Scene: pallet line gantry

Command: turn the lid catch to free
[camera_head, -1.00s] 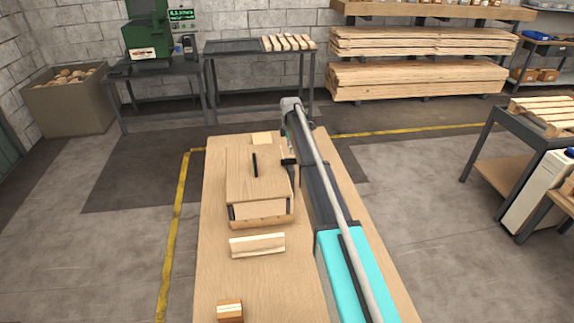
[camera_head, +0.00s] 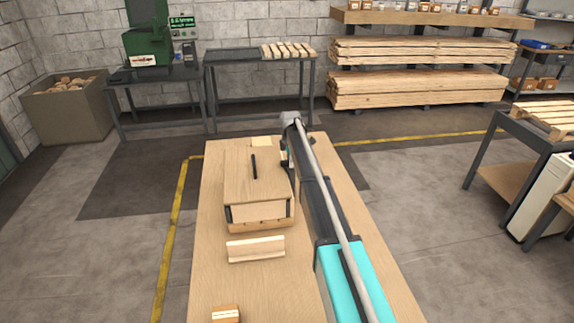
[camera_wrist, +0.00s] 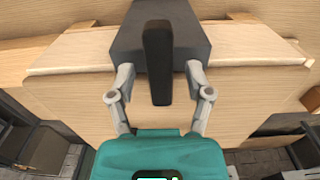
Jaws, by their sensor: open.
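The wooden box (camera_head: 257,213) stands on the bench with its lid (camera_head: 270,183) down. A dark bar (camera_head: 254,166) lies on top of the lid. In the wrist view, the black lid catch (camera_wrist: 157,62) stands out as an upright bar on a dark grey plate (camera_wrist: 190,40) against the pale wood. My gripper (camera_wrist: 160,76) is open, with one finger on each side of the catch. Gaps show between the fingers and the bar. In the head view, my arm reaches along the box's right side and mostly hides the gripper and catch.
A wooden block with a ledge (camera_head: 256,249) and a small block (camera_head: 226,314) lie in front of the box on the bench (camera_head: 220,280). A flat pale piece (camera_head: 262,141) lies behind it. The bench's left strip is clear.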

